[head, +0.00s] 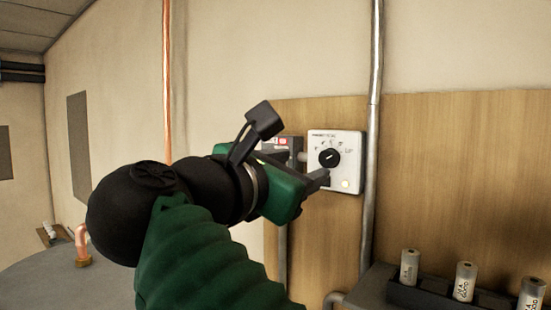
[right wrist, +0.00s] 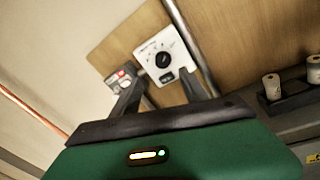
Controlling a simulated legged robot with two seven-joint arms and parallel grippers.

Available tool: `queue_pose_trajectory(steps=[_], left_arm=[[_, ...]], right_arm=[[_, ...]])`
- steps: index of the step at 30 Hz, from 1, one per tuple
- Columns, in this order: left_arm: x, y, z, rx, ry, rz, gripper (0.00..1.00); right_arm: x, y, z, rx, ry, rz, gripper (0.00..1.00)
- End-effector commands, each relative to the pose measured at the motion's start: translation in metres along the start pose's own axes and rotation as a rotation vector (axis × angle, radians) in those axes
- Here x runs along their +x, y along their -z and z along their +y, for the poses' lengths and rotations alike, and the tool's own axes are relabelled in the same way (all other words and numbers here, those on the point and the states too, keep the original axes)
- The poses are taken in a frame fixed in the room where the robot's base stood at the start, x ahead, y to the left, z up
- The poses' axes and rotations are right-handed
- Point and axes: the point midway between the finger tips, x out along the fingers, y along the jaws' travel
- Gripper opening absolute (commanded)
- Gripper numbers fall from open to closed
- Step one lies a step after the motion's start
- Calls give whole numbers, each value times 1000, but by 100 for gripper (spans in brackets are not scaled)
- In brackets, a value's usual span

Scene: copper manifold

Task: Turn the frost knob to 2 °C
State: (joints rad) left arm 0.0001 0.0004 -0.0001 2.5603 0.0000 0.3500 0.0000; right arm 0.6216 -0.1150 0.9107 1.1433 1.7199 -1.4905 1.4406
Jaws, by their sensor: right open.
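The frost knob (head: 329,158) is a round black dial with a light pointer mark, on a white thermostat box (head: 352,178) fixed to a wooden board. It also shows in the right wrist view as a black knob (right wrist: 163,60) on the tilted white box (right wrist: 147,48). The scale figures are too small to read. My right gripper (head: 312,168) is just in front of the box, its green body to the left of the knob. In the right wrist view my right gripper (right wrist: 158,88) has its fingers spread, with nothing between them, and the knob lies beyond them. My left gripper is not visible.
A grey box with a red label (head: 283,143) sits left of the thermostat, partly behind my gripper. A grey vertical pipe (head: 372,120) runs close on the right. Several white cylinders (head: 465,282) stand in a dark rack at lower right. A copper pipe (head: 167,80) rises at left.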

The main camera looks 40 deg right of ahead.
Motion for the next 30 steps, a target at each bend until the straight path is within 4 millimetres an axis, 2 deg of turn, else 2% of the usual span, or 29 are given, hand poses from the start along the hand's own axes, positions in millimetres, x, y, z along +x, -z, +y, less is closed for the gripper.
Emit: queue_pose_trajectory(steps=[3, 9, 13, 20, 23, 30], left_arm=[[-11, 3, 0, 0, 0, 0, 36], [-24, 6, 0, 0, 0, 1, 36], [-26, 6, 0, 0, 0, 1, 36], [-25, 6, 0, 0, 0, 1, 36], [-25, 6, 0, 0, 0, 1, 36], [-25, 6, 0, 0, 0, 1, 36]], right_arm=[[32, -5, -1, -1, 6, -2, 53], [70, -4, 1, -3, 3, -3, 53], [80, -2, 1, -3, 0, -1, 53], [81, 0, 1, -3, -2, -1, 53], [81, 0, 1, -3, -2, -1, 42], [81, -1, 2, -3, -3, -2, 11]])
